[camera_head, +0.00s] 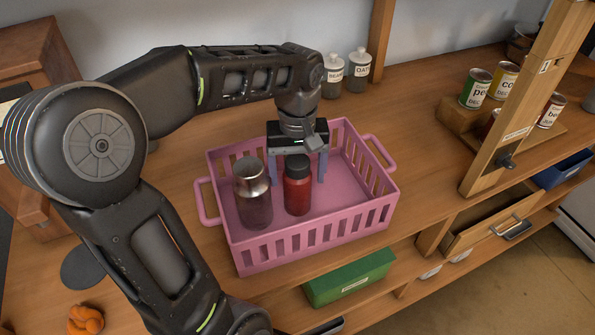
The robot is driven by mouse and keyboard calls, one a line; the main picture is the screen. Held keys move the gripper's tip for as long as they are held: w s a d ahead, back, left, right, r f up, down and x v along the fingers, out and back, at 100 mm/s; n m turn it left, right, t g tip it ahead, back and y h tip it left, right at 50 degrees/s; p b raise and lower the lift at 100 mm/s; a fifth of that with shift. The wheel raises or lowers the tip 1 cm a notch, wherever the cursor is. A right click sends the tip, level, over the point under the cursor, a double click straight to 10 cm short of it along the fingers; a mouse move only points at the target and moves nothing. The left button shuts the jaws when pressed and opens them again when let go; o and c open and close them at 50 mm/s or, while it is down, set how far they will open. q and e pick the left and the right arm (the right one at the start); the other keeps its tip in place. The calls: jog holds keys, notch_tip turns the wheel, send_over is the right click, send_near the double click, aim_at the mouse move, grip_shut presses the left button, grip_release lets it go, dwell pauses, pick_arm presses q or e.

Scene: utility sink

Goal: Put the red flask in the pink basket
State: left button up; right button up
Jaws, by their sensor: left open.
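The red flask (297,192) with a black cap stands upright inside the pink basket (309,240), near its middle. My left gripper (297,175) is above and just behind the flask, pointing down into the basket. Its fingers are spread wide, one on each side of the flask, and appear apart from it. The flask hides part of the space between the fingers. My right gripper is not in view.
Two labelled jars (345,76) stand behind the basket. Several cans (475,88) sit on a wooden stand at the right, behind a wooden post (530,100). A green box (349,278) is on the lower shelf. The counter right of the basket is clear.

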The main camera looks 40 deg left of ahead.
pick_arm(q)
jog(key=shift+r+p, duration=0.65)
jog(key=shift+r, duration=0.1)
jog(key=shift+w+r+b, duration=0.1)
jog(key=shift+r+b, duration=0.2)
notch_tip(320, 180, up, 7)
jog(key=shift+f, duration=0.15)
